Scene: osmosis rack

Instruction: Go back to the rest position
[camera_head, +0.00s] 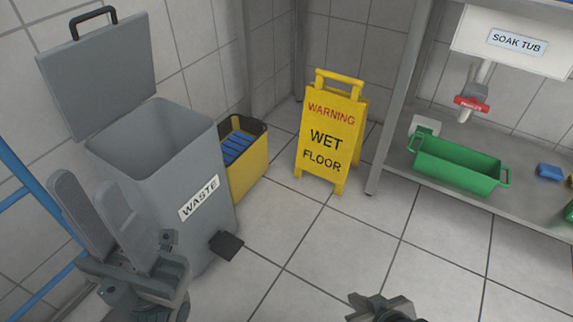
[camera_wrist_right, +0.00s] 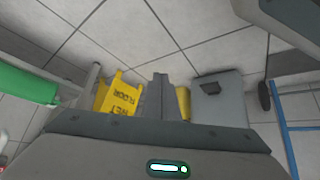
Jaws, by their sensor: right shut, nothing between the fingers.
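My left gripper (camera_head: 86,184) is in the lower left of the head view, in front of the grey waste bin (camera_head: 178,180). Its two grey fingers point up and stand apart, with nothing between them. My right gripper (camera_head: 380,303) only partly shows at the bottom edge of the head view, above the floor. In the right wrist view its fingers (camera_wrist_right: 160,92) are together and empty.
The waste bin's lid (camera_head: 100,72) stands open. Beside it are a yellow box (camera_head: 248,170) and a yellow wet floor sign (camera_head: 332,135). A green tub (camera_head: 455,168) sits on the rack shelf (camera_head: 530,207) at right. Open floor lies in the middle.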

